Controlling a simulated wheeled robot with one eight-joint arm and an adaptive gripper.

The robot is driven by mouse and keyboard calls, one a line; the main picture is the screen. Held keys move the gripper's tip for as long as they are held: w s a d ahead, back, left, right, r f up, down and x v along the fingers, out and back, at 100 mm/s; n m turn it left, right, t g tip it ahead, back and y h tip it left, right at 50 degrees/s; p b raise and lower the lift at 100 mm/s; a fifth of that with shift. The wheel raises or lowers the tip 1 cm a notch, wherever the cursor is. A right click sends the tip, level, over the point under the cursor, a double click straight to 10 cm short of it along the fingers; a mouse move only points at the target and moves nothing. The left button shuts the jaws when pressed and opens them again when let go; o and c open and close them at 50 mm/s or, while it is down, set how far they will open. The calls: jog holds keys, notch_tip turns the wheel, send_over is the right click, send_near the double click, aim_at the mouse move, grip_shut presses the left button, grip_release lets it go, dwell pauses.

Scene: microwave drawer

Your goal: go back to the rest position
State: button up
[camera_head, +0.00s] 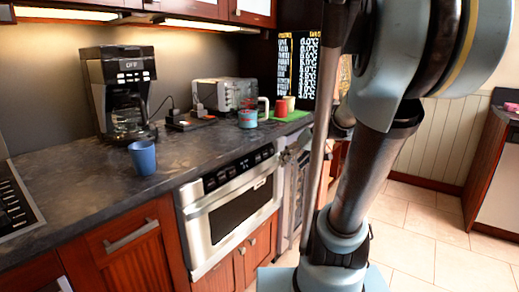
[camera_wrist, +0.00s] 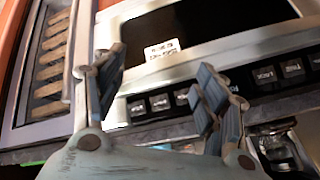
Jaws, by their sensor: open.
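My gripper (camera_wrist: 160,92) is open and empty in the wrist view, with its two fingers spread apart. It faces the steel microwave drawer front, seen turned over, with its dark window (camera_wrist: 205,22) and button strip (camera_wrist: 240,92). How far the fingers are from the panel I cannot tell. In the head view the microwave drawer (camera_head: 231,213) sits under the counter and looks shut. My arm fills the right half of that view, raised and bent; the gripper itself does not show there.
The counter (camera_head: 70,197) holds a blue cup (camera_head: 142,158), a coffee maker (camera_head: 119,92), a toaster (camera_head: 223,95) and several mugs. A wine cooler (camera_head: 293,195) adjoins the drawer; its racks (camera_wrist: 50,67) show in the wrist view. The tiled floor (camera_head: 425,235) at right is clear.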

jog(key=s+d+f+m+g+h, duration=0.1)
jog(key=s+d+f+m+h, duration=0.1)
jog(key=s+f, duration=0.3)
jog(key=s+d+f+m+g+h, duration=0.1)
jog(key=s+d+f+m+h, duration=0.1)
jog(key=s, duration=1.1)
notch_tip(320, 180, down, 4)
jog(key=shift+d+r+g+h, duration=0.1)
jog(key=shift+d+g+h, duration=0.2)
jog(key=shift+d+h, duration=0.65)
jog(key=shift+d, duration=0.15)
